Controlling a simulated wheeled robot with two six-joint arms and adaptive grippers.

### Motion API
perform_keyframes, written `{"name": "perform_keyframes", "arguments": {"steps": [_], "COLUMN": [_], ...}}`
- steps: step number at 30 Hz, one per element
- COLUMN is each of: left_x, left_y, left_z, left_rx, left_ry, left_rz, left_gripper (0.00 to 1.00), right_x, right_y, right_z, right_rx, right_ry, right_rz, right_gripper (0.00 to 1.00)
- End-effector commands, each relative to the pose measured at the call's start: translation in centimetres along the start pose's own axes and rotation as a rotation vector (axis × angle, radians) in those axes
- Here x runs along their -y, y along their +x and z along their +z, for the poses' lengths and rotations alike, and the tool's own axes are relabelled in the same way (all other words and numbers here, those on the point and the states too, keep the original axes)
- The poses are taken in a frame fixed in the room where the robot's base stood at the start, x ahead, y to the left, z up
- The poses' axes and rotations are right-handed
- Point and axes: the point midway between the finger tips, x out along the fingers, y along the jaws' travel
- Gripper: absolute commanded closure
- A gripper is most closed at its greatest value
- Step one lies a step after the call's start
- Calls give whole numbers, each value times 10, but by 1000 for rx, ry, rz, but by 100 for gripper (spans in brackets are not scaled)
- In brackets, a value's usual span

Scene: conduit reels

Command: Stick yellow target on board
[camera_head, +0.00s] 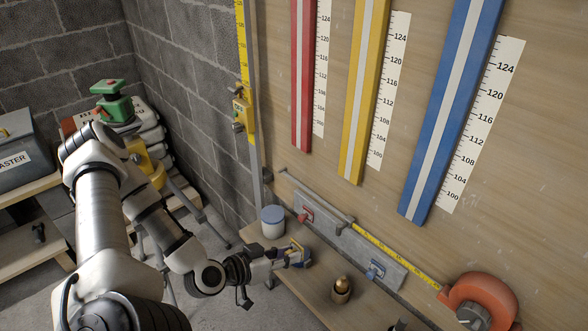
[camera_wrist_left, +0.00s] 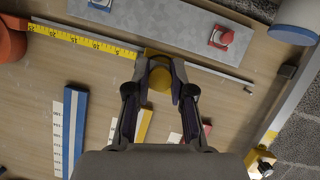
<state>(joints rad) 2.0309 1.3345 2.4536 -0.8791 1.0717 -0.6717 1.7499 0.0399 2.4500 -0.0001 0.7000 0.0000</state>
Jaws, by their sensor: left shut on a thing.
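My left gripper (camera_head: 292,256) is shut on the yellow target (camera_head: 297,247), above the wooden ledge. In the left wrist view the yellow target (camera_wrist_left: 158,78) sits between the two fingers of my left gripper (camera_wrist_left: 160,90). The wooden board (camera_head: 340,215) carries a red strip (camera_head: 303,75), a yellow strip (camera_head: 365,95) and a blue strip (camera_head: 453,110), each with a white number scale beside it. The held target is apart from the yellow strip. My right gripper is in neither view.
A white jar (camera_head: 273,222), a small brown pot (camera_head: 342,290) and an orange reel (camera_head: 484,293) stand nearby. A yellow measuring tape (camera_head: 400,262) runs along the rail.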

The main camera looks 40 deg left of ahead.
Motion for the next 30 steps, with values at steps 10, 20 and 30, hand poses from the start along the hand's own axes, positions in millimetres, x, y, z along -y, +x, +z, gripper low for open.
{"name": "perform_keyframes", "arguments": {"steps": [10,20,30], "left_x": [0,0,0], "left_y": [-16,-31,-46], "left_z": [5,11,18], "left_rx": [0,1,2], "left_ry": [-2,-2,-2], "left_rz": [-2,-2,-2], "left_gripper": [100,100,100], "right_x": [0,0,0], "right_y": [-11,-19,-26], "right_z": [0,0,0], "right_rx": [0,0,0], "right_ry": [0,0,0], "right_rz": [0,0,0], "right_gripper": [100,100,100]}}
